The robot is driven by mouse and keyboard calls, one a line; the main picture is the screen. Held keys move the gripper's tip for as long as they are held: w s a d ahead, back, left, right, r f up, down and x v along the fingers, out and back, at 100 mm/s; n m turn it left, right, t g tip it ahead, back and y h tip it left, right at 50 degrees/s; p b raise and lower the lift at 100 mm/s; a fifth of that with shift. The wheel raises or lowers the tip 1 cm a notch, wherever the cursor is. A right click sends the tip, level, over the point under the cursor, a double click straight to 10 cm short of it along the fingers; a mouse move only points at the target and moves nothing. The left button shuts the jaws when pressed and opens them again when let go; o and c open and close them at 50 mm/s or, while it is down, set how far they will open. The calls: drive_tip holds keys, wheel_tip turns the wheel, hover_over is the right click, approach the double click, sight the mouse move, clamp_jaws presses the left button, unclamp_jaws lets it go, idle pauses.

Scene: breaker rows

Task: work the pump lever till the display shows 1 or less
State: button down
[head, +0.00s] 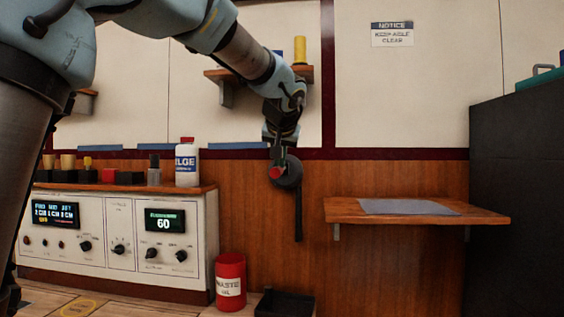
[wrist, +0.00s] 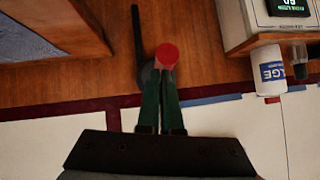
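The pump lever's red knob (head: 277,172) stands out in front of a dark round hub (head: 290,177) on the wood-panelled wall. A dark bar (head: 298,215) hangs straight down beside the hub. In the wrist view the red knob (wrist: 166,55) is at my fingertips and the dark bar (wrist: 138,45) lies to its left. My gripper (wrist: 161,82) points down, its two green fingers close together with a narrow gap, and appears shut on the knob. The contact itself is partly hidden. The green-lit display (head: 163,222) on the white console reads 60.
A red waste-oil can (head: 230,282) and a dark tray (head: 285,303) stand on the floor below. A wooden shelf (head: 340,212) with a grey mat is to the right. A white jug (head: 187,167) stands on the console top. A dark cabinet (head: 520,200) is at far right.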

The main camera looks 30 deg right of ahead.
drive_tip(key=v, duration=1)
drive_tip(key=shift+s, duration=0.15)
idle(0.4)
drive_tip(key=w+a+f+n+g+y, duration=0.1)
drive_tip(key=w+a+f+g+y, duration=0.15)
drive_tip(key=a+f, duration=0.75)
drive_tip(key=w+a+f+n+g+y, duration=0.1)
drive_tip(key=w+a+f, duration=0.3)
drive_tip(key=a+f, duration=0.55)
drive_tip(key=s+a+f+n+g+y, duration=0.1)
drive_tip(key=s+a+f+n+g, duration=0.15)
drive_tip(key=s+a+f, duration=0.55)
drive_tip(key=s+a+f+n+g, duration=0.2)
drive_tip(key=s+a+f+n, duration=0.15)
drive_tip(key=a+f, duration=0.75)
wheel_tip(320, 180, up, 31)
drive_tip(key=m+p, duration=0.1)
drive_tip(key=p, duration=3)
drive_tip(key=shift+f, duration=0.25)
drive_tip(key=shift+w+d, duration=0.1)
